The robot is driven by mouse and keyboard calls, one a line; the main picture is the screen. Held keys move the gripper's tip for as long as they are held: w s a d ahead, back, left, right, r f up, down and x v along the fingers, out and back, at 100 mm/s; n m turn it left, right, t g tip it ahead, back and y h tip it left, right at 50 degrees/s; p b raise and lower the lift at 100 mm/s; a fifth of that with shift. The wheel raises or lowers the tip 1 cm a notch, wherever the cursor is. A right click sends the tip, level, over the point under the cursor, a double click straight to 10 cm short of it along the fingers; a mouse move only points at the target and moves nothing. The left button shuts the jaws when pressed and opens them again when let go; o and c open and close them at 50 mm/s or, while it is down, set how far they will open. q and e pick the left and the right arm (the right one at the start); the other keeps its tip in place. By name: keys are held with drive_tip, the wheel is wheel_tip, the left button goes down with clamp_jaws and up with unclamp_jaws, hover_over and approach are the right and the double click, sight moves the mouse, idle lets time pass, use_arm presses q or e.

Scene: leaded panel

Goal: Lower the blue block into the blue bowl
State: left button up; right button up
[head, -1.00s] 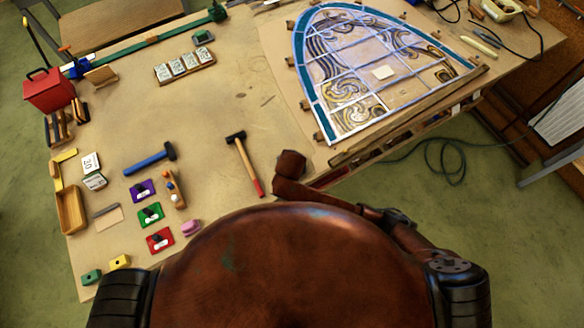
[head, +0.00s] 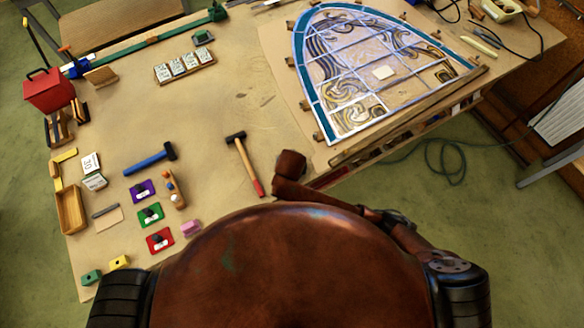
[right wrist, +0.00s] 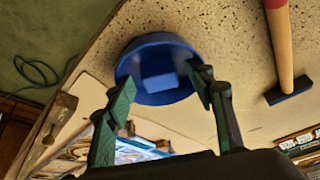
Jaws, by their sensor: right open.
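The blue bowl (right wrist: 128,64) stands upright on the speckled tabletop in the right wrist view. The blue block (right wrist: 157,68) shows inside its rim, low in the bowl as far as I can see. My right gripper (right wrist: 163,82) is open, with its green-tipped fingers apart on the near side of the bowl. The right finger overlaps the bowl's rim in the picture; I cannot tell whether it touches. Nothing is held between the fingers. The bowl, block and right gripper do not show in the head view. My left gripper is not in view.
A hammer with a red-ended handle (head: 246,163) lies near the bowl; it also shows in the right wrist view (right wrist: 282,45). The leaded panel (head: 375,70) lies at the upper right. Coloured pads, a blue hammer (head: 148,160) and a wooden tray (head: 64,213) occupy the left.

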drive_tip(key=v, duration=1.1)
drive_tip(key=s+d+f, duration=0.3)
drive_tip(key=s+d, duration=0.4)
drive_tip(key=d, duration=0.5)
drive_tip(key=s+d+f+g+h, duration=0.1)
drive_tip(key=s+d+f, duration=0.4)
drive_tip(key=d, duration=0.7)
drive_tip(key=s+d+f, duration=0.2)
drive_tip(key=s+d, duration=0.6)
drive_tip(key=d, duration=0.4)
wheel_tip(320, 180, down, 34)
drive_tip(key=a+g+b, duration=0.1)
drive_tip(key=a+b, duration=0.1)
drive_tip(key=b, duration=0.4)
drive_tip(key=s+f+n+g+b, duration=0.1)
drive_tip(key=s+f+b, duration=0.5)
drive_tip(key=s+f, duration=1.5)
wheel_tip(320, 180, down, 4)
drive_tip(key=shift+d+r+g+y, duration=0.1)
drive_tip(key=shift+d+g+y, duration=0.05)
drive_tip(key=shift+g+y, duration=0.2)
